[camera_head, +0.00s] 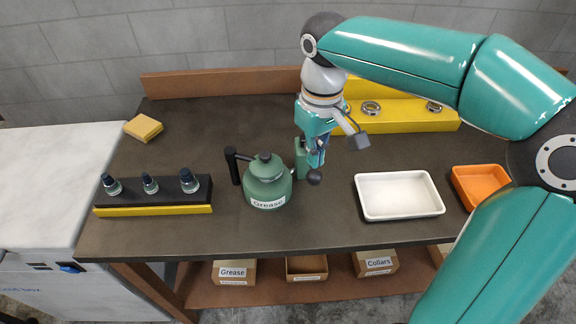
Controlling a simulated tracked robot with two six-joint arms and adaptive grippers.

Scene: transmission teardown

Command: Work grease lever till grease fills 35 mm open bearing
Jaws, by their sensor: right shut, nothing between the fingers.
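A green grease pot (266,187) with a black handle on its left and a "Grease" label stands near the middle of the table. At its right side is a dark ball knob (314,177), which looks like the end of the lever. My right gripper (317,160) points down just above the knob, shut and empty; I cannot tell whether it touches the knob. Ring-shaped bearings (371,107) sit on the yellow rack (405,120) at the back, partly behind my right arm. I cannot tell which is 35 mm. No bearing or grease shows at the pot. My left gripper is out of view.
A white tray (399,214) and an orange tray (459,186) stand at the right. Several dark-capped bottles stand on a black and yellow holder (160,207) at the left. A yellow block (143,127) lies at the back left. Labelled boxes (234,273) sit on the shelf below.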

